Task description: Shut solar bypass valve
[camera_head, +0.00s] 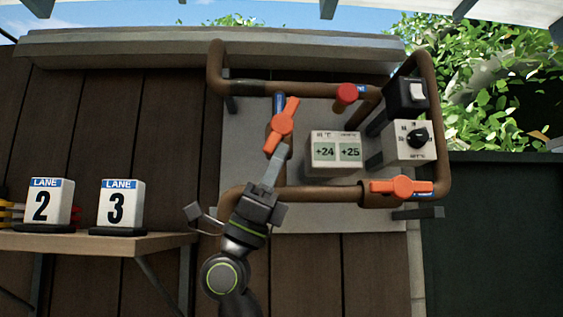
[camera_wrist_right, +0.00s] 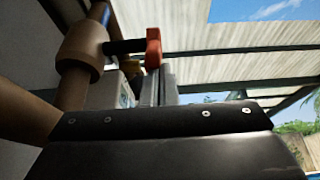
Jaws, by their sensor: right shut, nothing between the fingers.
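An orange valve handle (camera_head: 282,124) sits on the short upright pipe in the head view, tilted from upper right to lower left. It also shows in the wrist view as a red-orange handle (camera_wrist_right: 153,48) on a stem from the brown valve body (camera_wrist_right: 82,47). A second orange handle (camera_head: 400,187) lies level along the lower pipe. Blue tags by both are too small to read, so I cannot tell which is the solar bypass. My right gripper (camera_head: 277,158) is shut and empty, its tips just below the upright pipe's handle; contact is unclear. My left gripper is out of view.
A white display box (camera_head: 334,170) reading +24 and +25 stands right of the upright pipe. A red knob (camera_head: 347,93), a switch box (camera_head: 405,95) and a black dial (camera_head: 417,138) are further right. Lane 2 and 3 blocks stand on a wooden shelf (camera_head: 95,241) at left.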

